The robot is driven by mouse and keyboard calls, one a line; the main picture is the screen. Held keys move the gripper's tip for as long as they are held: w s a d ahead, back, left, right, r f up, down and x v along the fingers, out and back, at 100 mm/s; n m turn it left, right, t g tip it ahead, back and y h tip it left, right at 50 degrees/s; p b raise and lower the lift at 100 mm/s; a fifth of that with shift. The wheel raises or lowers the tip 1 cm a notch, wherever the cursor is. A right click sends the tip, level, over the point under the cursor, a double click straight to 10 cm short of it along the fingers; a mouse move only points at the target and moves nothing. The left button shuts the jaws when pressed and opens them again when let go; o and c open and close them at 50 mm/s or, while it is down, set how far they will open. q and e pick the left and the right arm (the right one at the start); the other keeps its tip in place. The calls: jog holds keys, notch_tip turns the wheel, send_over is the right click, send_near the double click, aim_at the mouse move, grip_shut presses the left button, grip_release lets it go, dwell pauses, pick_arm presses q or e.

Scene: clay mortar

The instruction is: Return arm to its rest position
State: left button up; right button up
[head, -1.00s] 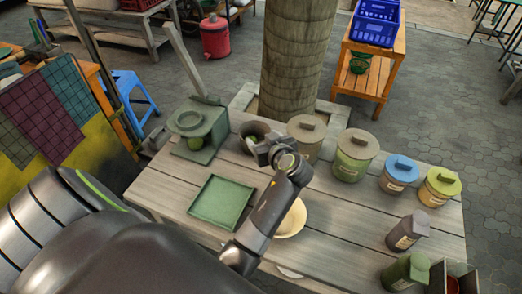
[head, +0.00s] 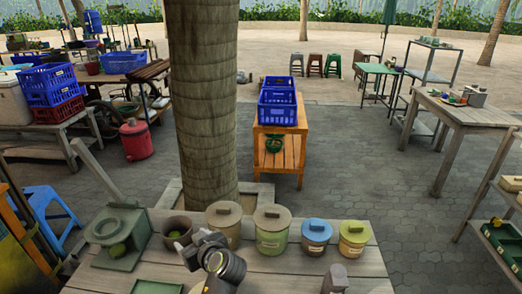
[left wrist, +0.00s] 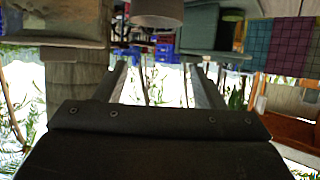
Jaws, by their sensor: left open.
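The mortar has something green inside. In the left wrist view, which is upside down, the two fingers (left wrist: 160,80) are spread apart with nothing between them. The mortar (left wrist: 157,10) shows at the top edge there, beyond the fingers. My right gripper is not in view.
The green box-shaped device (head: 117,236) stands left of the mortar. Several lidded canisters, including a green one (head: 272,230) and a blue-lidded one (head: 316,238), line the table to the right. A tree trunk (head: 200,120) rises behind the table.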

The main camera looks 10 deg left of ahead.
pick_arm(q)
jog(key=s+a+f+m+h, duration=0.1)
jog(key=s+f, duration=0.1)
jog(key=s, duration=0.2)
jog(key=s+a+f+m+g+h, duration=0.1)
jog(key=s+f, duration=0.2)
jog(key=s, duration=0.2)
jog(key=s+a+f+m+g+h, duration=0.1)
jog(key=s+f, duration=0.1)
jog(key=s, duration=0.3)
jog(key=shift+a+f, duration=0.2)
jog(key=shift+f, duration=0.05)
jog(key=s+d+m+g+h, duration=0.1)
jog(key=s+d+m+h, duration=0.2)
jog(key=s, duration=0.6)
jog(key=s+d+m+g+h, duration=0.1)
jog(key=s+d+m+h, duration=0.2)
jog(key=s, duration=0.6)
notch_tip(320, 180, down, 25)
jog(key=a+m+g, duration=0.1)
jog(key=a, duration=0.2)
jog(key=s+d+f+g, duration=0.1)
jog(key=s+f, duration=1.3)
jog(key=f, duration=0.2)
jog(key=shift+s+d+g+h, duration=0.2)
jog(key=shift+s+g+h, duration=0.1)
jog(key=shift+h, duration=0.1)
